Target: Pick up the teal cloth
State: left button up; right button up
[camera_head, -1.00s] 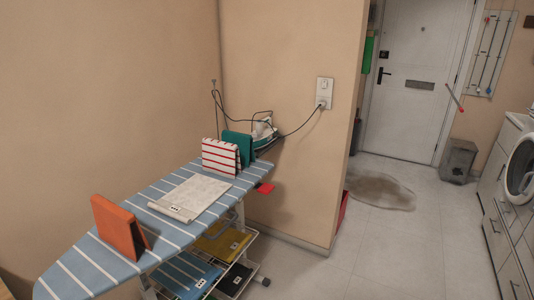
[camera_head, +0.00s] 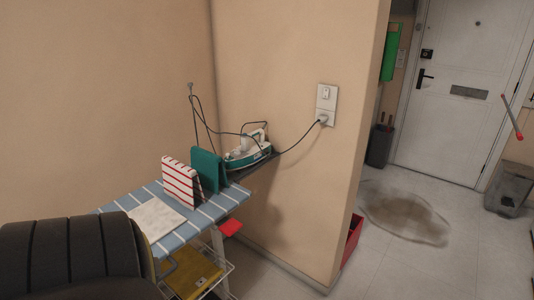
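The teal cloth (camera_head: 207,169) stands folded and upright, like a tent, near the far end of the striped ironing board (camera_head: 222,203). It is just right of a red-and-white striped cloth (camera_head: 181,184) and left of the iron. A dark ribbed part at the lower left, probably my own arm, covers the near part of the board. Neither gripper shows in the view.
The white and teal iron (camera_head: 248,151) sits on the board's end rest, its cord running to the wall socket (camera_head: 325,118). A cream cloth (camera_head: 157,218) lies flat on the board. A yellow cloth (camera_head: 194,272) lies on the rack below.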

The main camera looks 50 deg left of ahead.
aim_at(209, 168)
jog(key=u, duration=0.4)
jog(key=i, duration=1.4)
jog(key=u, duration=1.05)
